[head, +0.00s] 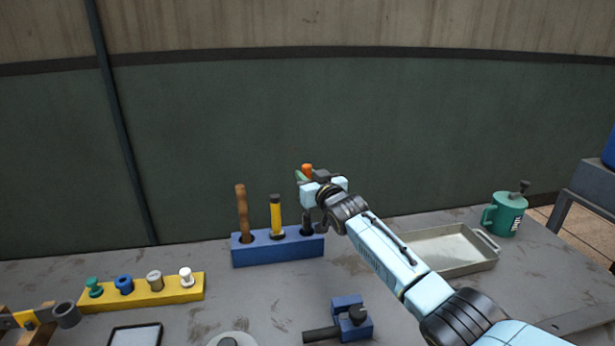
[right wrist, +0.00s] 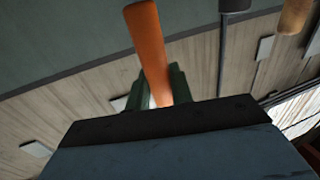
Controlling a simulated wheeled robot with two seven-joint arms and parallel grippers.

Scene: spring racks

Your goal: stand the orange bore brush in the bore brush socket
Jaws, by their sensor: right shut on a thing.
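The orange bore brush (head: 307,168) is upright in the head view, its orange handle end showing above my right gripper (head: 304,178). The gripper is shut on it. The orange handle (right wrist: 148,48) also shows between the green fingers (right wrist: 155,92) in the right wrist view. A blue rack (head: 265,255) stands below, and the gripper is over its right end. A dark piece (head: 306,223) shows under the gripper at the rack's right hole; I cannot tell whether it is the brush's lower part or how deep it sits. My left gripper is out of view.
A wooden-handled tool (head: 242,208) and a yellow-handled tool (head: 275,212) stand in the rack to the left. A yellow rack with pegs (head: 150,298), a blue clamp-like block (head: 347,305), a metal tray (head: 455,268) and a green can (head: 503,215) are around on the grey table.

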